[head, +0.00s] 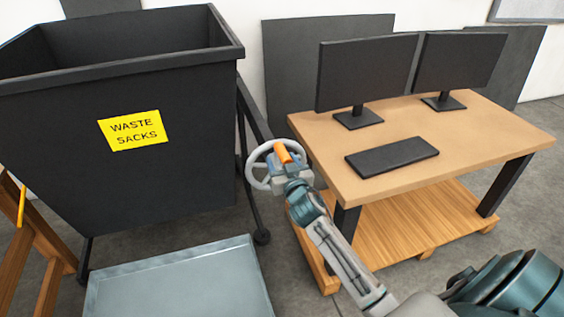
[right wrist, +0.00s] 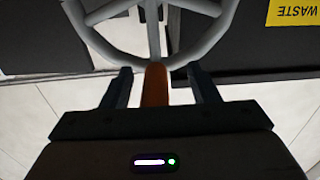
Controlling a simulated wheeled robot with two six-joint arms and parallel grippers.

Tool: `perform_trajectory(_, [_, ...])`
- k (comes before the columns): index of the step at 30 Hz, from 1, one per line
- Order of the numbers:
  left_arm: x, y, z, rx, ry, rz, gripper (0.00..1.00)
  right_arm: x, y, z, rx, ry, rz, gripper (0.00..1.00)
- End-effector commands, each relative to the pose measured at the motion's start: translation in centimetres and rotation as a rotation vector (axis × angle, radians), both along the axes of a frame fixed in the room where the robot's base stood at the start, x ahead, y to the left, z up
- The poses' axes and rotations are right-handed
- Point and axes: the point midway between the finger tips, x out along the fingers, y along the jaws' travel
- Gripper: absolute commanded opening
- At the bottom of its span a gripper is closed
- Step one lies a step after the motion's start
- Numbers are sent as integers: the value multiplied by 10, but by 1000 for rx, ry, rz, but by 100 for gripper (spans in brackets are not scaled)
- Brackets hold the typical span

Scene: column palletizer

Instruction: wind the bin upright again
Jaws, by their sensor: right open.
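The dark bin (head: 60,170) with a yellow "WASTE SACKS" label (head: 135,130) stands at the left in the head view, its opening facing up. A grey handwheel (head: 252,165) with an orange handle (head: 283,152) is at the bin's right side. My right gripper (head: 286,160) is at the wheel. In the right wrist view the open jaws (right wrist: 157,85) stand on either side of the orange handle (right wrist: 155,88), with gaps on both sides. The wheel's rim (right wrist: 152,60) is just beyond. My left gripper is not in view.
A wooden desk (head: 470,125) with two monitors (head: 366,72) and a keyboard (head: 392,156) stands right of the wheel. A pallet (head: 405,230) lies under it. A grey tray-like surface (head: 180,285) is in front of the bin. A wooden frame (head: 22,245) is at the left edge.

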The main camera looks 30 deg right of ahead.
Motion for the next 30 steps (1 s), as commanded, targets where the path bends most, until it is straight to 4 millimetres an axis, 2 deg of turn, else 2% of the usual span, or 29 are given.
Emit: perform_trajectory(30, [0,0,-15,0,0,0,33,-112,27,-1,-1,1,0,55])
